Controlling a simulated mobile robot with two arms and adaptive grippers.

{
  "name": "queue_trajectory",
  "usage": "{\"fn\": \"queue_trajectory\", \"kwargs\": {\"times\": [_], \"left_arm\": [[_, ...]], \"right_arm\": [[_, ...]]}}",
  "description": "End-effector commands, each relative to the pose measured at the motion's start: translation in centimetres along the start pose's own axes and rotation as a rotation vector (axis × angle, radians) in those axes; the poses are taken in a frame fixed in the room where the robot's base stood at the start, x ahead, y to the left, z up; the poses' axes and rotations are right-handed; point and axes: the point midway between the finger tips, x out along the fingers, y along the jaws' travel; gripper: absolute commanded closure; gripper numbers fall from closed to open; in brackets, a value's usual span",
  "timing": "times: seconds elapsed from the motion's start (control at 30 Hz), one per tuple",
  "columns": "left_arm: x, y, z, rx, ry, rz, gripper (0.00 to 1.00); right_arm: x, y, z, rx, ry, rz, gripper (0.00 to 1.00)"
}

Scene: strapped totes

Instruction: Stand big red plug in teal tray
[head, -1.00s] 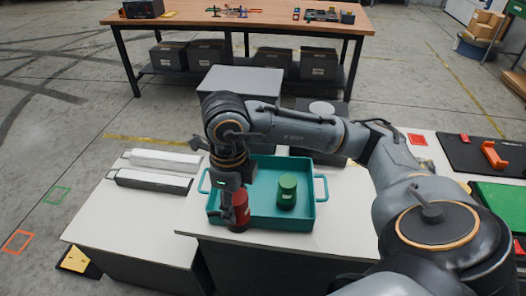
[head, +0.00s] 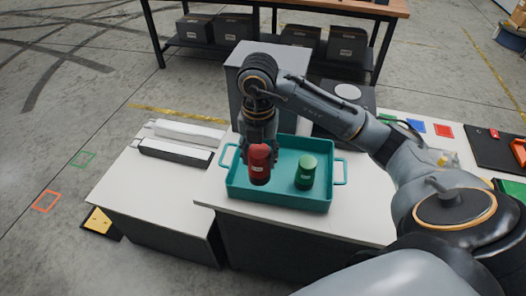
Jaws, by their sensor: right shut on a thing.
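The big red plug (head: 260,167) is upright, or nearly so, in my right gripper (head: 259,146). The gripper comes from above and is shut on the plug's upper part; the fingertips are partly hidden behind it. The plug shows over the left half of the teal tray (head: 279,202), inside its rim. I cannot tell whether its base touches the tray floor. A green plug (head: 305,174) stands in the tray to the right, apart from the red one. My left gripper is not in view.
The tray stands on a white-topped table (head: 346,222). Two long boxes, one white (head: 190,133) and one dark-sided (head: 175,152), lie to the left. A grey box (head: 236,83) stands behind the tray. Bare tabletop shows left and right of the tray.

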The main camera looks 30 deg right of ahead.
Motion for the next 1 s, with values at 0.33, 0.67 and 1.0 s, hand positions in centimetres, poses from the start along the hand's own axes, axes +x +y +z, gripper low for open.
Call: {"fn": "queue_trajectory", "kwargs": {"times": [0.33,0.67,1.0], "left_arm": [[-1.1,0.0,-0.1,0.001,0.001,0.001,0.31],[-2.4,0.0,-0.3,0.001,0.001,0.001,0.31],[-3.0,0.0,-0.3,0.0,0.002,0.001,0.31]], "right_arm": [[5.2,1.6,6.2,0.0,0.003,-0.002,0.96],[8.1,2.0,7.7,-0.004,0.005,-0.002,0.96],[10.3,2.1,7.8,-0.004,-0.002,0.002,0.96]]}}
